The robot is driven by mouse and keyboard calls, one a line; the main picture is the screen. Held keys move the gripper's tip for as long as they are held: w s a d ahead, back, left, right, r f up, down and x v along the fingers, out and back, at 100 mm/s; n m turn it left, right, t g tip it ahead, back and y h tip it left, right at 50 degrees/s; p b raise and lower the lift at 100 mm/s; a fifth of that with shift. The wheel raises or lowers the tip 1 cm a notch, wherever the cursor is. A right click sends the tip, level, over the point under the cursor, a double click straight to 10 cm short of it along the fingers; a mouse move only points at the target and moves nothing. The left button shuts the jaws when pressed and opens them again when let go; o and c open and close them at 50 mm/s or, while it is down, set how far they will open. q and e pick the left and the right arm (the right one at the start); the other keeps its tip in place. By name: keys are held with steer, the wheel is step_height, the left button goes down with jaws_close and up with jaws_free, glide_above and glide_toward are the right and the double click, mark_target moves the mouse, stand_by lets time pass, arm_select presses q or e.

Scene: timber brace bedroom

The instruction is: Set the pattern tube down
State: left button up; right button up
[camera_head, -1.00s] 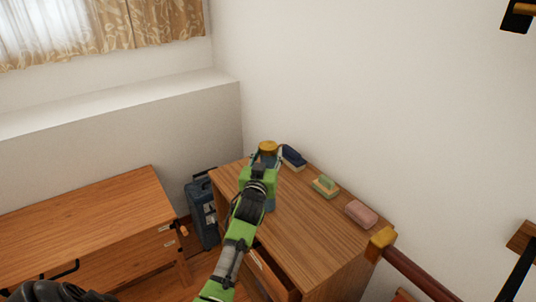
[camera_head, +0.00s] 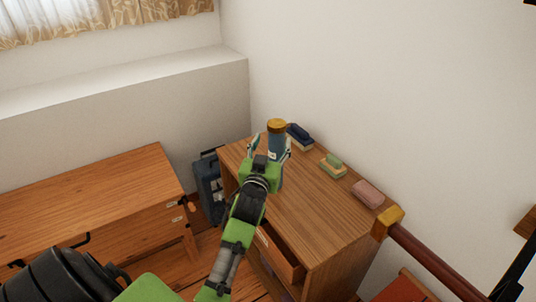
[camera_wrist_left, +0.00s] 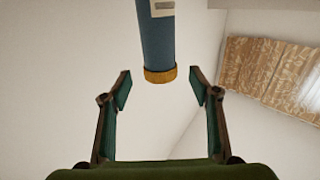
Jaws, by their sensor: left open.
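The pattern tube (camera_head: 276,143) is blue with a gold cap and a pale label. It is upright at the far left part of the wooden dresser top; the gripper partly hides its lower part, so its contact with the top is unclear. My left gripper (camera_head: 271,146) is open at the near side of the tube, with a finger to each side in the head view. In the left wrist view, the tube (camera_wrist_left: 156,42) shows its gold-capped end beyond the open fingers of the gripper (camera_wrist_left: 160,90), with gaps on both sides. My right gripper is out of view.
On the dresser (camera_head: 310,215) are a dark blue box-like item (camera_head: 299,137), a green and yellow sponge (camera_head: 333,166) and a pink bar (camera_head: 368,193). A drawer (camera_head: 279,253) stands open. A desk (camera_head: 90,205) and a blue case (camera_head: 209,185) are at left.

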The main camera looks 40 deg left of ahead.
arm_select(q)
steer(key=v, duration=0.5)
steer(key=shift+s, duration=0.1)
steer(key=shift+f, duration=0.1)
stand_by(0.3)
